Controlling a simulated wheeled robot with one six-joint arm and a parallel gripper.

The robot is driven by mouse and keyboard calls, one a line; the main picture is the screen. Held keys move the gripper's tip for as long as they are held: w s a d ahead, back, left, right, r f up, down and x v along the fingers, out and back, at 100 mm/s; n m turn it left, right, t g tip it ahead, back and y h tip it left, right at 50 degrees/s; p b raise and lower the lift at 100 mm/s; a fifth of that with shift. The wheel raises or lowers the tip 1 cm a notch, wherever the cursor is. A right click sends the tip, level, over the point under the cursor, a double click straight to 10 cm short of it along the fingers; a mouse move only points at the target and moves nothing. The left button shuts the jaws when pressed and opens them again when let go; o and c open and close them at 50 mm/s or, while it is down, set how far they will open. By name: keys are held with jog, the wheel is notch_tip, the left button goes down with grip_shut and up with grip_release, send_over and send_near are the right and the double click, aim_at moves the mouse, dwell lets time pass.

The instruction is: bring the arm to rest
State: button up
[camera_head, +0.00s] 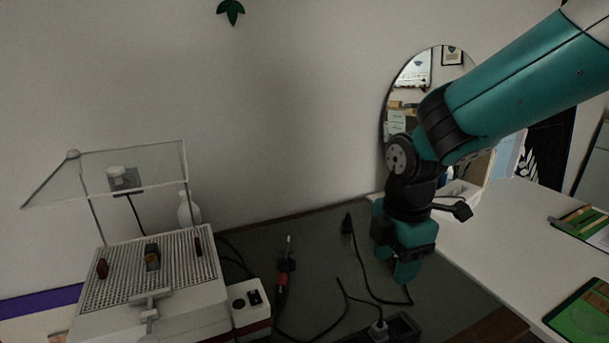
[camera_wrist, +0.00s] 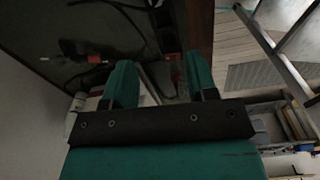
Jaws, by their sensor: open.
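My arm reaches in from the upper right in the head view. My gripper (camera_head: 408,278) hangs pointing down above the dark mat, right of the middle of the view. In the wrist view my gripper (camera_wrist: 160,80) shows two teal fingers spread apart with nothing held between them. The gap between the fingers shows only dark and pale things beyond, which are too dim to name.
A white perforated work station (camera_head: 150,270) with a clear shield (camera_head: 125,175) stands at left. A red-and-black tool (camera_head: 283,275) and black cables lie on the dark mat (camera_head: 320,240). A round mirror (camera_head: 410,75) is behind my arm. A white tabletop (camera_head: 500,240) extends right.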

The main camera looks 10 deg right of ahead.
jog(key=s+a+r+m+y+p, duration=0.1)
jog(key=s+a+r+m+y, duration=0.1)
jog(key=s+r+m, duration=0.2)
jog(key=s+a+r+m+y+p, duration=0.1)
jog(key=s+a+r+m, duration=0.1)
jog(key=s+r+m, duration=0.3)
jog(key=s+m, duration=0.4)
jog(key=s, duration=0.4)
jog(key=shift+s+r+m+y, duration=0.3)
jog(key=shift+y, duration=0.1)
